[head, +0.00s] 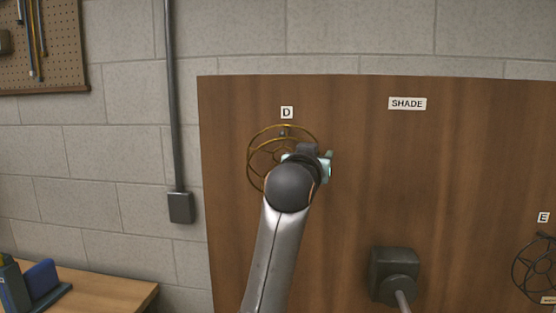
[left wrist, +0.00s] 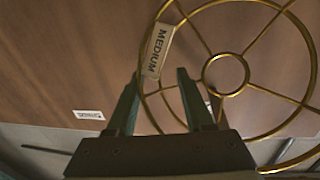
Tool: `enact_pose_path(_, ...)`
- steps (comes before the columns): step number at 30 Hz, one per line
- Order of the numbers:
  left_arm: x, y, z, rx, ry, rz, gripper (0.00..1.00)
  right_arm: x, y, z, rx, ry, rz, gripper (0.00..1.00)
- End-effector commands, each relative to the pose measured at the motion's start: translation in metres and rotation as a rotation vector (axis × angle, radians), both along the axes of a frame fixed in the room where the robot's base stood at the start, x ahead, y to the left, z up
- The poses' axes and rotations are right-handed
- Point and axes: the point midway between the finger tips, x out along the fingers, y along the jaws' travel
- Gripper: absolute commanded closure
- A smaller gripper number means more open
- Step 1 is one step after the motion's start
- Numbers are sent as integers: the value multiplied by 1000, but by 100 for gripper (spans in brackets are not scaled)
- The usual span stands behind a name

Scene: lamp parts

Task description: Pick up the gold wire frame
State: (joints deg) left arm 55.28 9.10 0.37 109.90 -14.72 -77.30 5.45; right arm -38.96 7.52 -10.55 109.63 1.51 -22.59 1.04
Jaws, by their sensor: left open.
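The gold wire frame (head: 262,158) hangs on the upright wooden board under the label D (head: 287,112). It has round rings and spokes, and its right part is hidden behind my left arm. In the left wrist view the gold wire frame (left wrist: 225,92) fills the right side, with a tag reading MEDIUM (left wrist: 158,50) on its rim. My left gripper (left wrist: 157,80) is open, its fingers to either side of the rim near the tag; I cannot tell if they touch it. In the head view the left gripper (head: 310,158) is mostly hidden by its wrist. My right gripper is not in view.
A SHADE label (head: 407,103) is on the wooden board (head: 360,190). A dark wire frame (head: 535,270) hangs under label E at the right edge. A dark block with a rod (head: 394,275) sticks out low on the board. A workbench (head: 105,292) is at lower left.

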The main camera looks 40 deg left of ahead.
Motion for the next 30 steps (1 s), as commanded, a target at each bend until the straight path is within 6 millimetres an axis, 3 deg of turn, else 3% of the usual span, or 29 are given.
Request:
enact_pose_path(8, 4, 2, 0, 0, -2, 0, 48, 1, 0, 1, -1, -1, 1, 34)
enact_pose_path(22, 3, 1, 0, 0, -2, 0, 99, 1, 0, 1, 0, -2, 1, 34)
enact_pose_path(30, 3, 1, 0, 1, -2, 0, 100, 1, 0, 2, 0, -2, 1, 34)
